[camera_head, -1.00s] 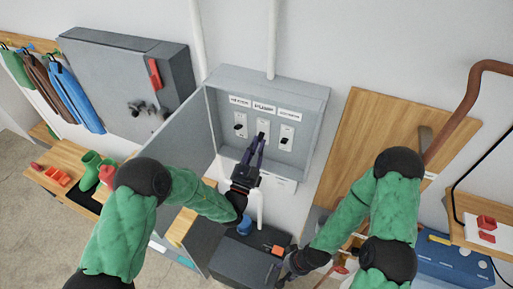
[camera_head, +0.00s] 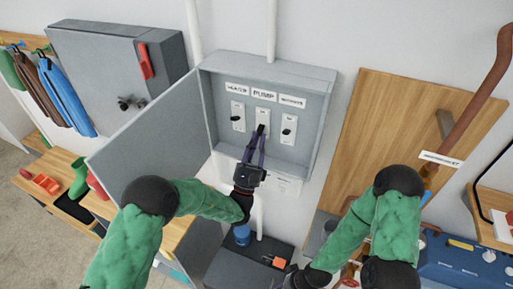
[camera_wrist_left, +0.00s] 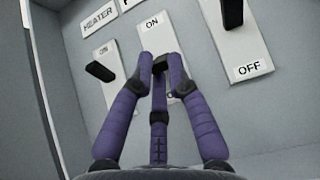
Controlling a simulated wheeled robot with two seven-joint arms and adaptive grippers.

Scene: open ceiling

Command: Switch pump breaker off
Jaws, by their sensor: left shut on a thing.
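The grey breaker box (camera_head: 228,64) is open on the wall with three switches under white labels. The middle one, under the PUMP label (camera_head: 264,94), has a black lever (camera_wrist_left: 160,63) on a white plate with ON at its top. My left gripper (camera_head: 259,138) reaches in from below, its purple fingers shut on this lever. The fingertips hide part of the lever and the lower plate, so its exact position is hard to tell. My right gripper (camera_head: 292,279) is low at the bottom edge, partly cut off; its fingers are unclear.
The heater lever (camera_head: 236,118) is close to the left, and another breaker lever (camera_head: 287,131) to the right. The box door (camera_head: 150,140) stands open on the left. A dark case (camera_head: 245,268) is below. A wooden board (camera_head: 372,130) is on the right.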

